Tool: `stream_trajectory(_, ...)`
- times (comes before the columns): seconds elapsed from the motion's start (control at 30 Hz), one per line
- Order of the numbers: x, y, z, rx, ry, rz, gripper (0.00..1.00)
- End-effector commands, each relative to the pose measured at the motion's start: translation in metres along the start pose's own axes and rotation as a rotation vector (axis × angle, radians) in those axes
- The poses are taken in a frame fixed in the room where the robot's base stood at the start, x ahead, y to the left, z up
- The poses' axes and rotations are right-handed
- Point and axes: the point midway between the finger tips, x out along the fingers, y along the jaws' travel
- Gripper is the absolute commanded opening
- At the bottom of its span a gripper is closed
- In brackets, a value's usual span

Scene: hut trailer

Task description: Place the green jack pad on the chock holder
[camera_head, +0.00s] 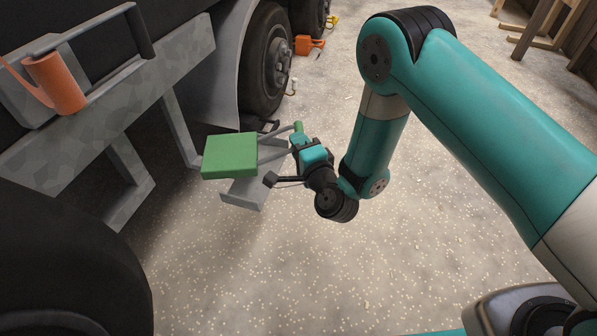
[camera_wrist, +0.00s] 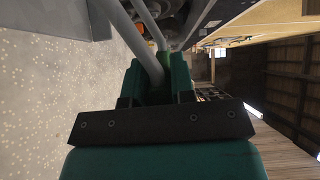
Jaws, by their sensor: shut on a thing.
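The green jack pad (camera_head: 230,154) is a flat green block with grey handle tubes and a green grip (camera_head: 298,128). My gripper (camera_head: 299,141) is shut on the grip, and the block hangs to its left, above the floor. A grey plate (camera_head: 243,193) shows just below the block; I cannot tell whether it belongs to the pad. In the wrist view, the grey tubes (camera_wrist: 144,45) run away from my gripper (camera_wrist: 155,82). A grey metal holder on the trailer side (camera_head: 130,85) is at left and may be the chock holder. The pad appears apart from it.
An orange grip (camera_head: 55,84) on dark tubes sits at upper left by the trailer. Trailer wheels stand behind (camera_head: 266,60) and at lower left (camera_head: 60,255). An orange chock (camera_head: 309,44) lies on the floor farther back. Speckled floor (camera_head: 300,275) in front is clear.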

Motion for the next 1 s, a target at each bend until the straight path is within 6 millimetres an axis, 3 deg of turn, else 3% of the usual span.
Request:
stream_trajectory(0.03,0.001,0.009,0.0,0.004,0.001,-0.004,0.0)
stream_trajectory(0.27,0.001,0.023,0.001,0.004,0.002,-0.003,0.0)
stream_trajectory(0.5,0.002,0.058,0.003,0.004,0.002,-0.004,0.0)
stream_trajectory(0.7,0.002,0.057,0.002,0.003,0.002,-0.004,0.0)
stream_trajectory(0.73,0.001,0.058,0.003,-0.001,0.001,-0.001,0.25)
stream_trajectory(0.83,0.001,0.058,0.003,0.0,0.001,-0.001,0.48)
stream_trajectory(1.0,0.001,0.058,0.003,0.0,0.001,-0.001,0.48)
